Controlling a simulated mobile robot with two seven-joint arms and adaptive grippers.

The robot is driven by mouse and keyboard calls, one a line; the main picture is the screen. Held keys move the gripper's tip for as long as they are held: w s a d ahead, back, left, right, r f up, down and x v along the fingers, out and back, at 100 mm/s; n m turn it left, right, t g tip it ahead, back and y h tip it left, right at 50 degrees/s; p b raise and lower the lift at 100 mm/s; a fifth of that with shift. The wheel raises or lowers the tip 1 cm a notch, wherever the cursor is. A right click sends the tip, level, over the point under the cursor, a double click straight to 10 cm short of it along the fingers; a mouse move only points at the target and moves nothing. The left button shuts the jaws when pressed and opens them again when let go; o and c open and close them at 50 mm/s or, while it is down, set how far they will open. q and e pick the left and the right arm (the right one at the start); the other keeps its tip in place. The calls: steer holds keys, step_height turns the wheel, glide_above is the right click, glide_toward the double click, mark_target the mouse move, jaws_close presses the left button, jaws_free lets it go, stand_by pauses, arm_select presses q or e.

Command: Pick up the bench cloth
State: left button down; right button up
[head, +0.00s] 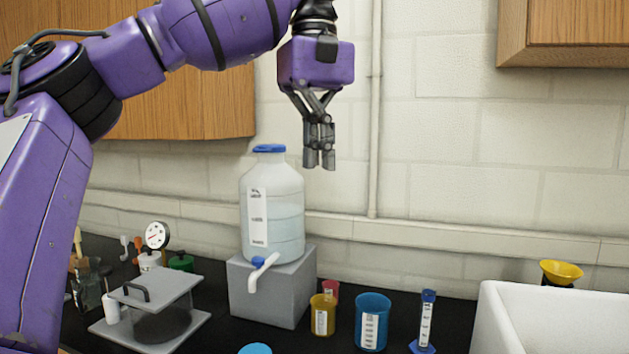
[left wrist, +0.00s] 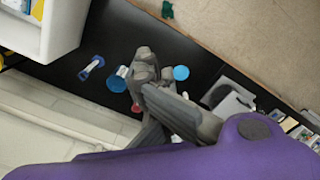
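My left gripper (head: 319,160) hangs high in front of the wall, above and right of the large bottle, with its fingers pointing down. Its fingers are together with nothing between them; they also show together in the left wrist view (left wrist: 145,72). No bench cloth can be made out on the bench in the head view. In the left wrist view a small dark green crumpled thing (left wrist: 167,9) lies on the tan floor beyond the bench edge; it may be the cloth, but it is too small to be sure. My right gripper is not in view.
A clear bottle with a blue cap (head: 271,205) stands on a grey block (head: 268,293). Nearby are a yellow beaker (head: 322,317), a blue beaker (head: 372,325), a blue-based cylinder (head: 425,322), a white basin (head: 560,325) and a grey plate stand (head: 150,310). Wall cabinets hang above.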

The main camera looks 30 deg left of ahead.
arm_select(q)
step_height(320, 180, up, 5)
steer(key=shift+f, duration=0.15)
steer(key=c, duration=2.4)
jaws_free()
steer(key=shift+c, duration=0.2)
steer(key=o, duration=1.1)
steer(key=shift+o, duration=0.4)
steer(key=shift+o, duration=1.4)
steer(key=shift+f, duration=0.1)
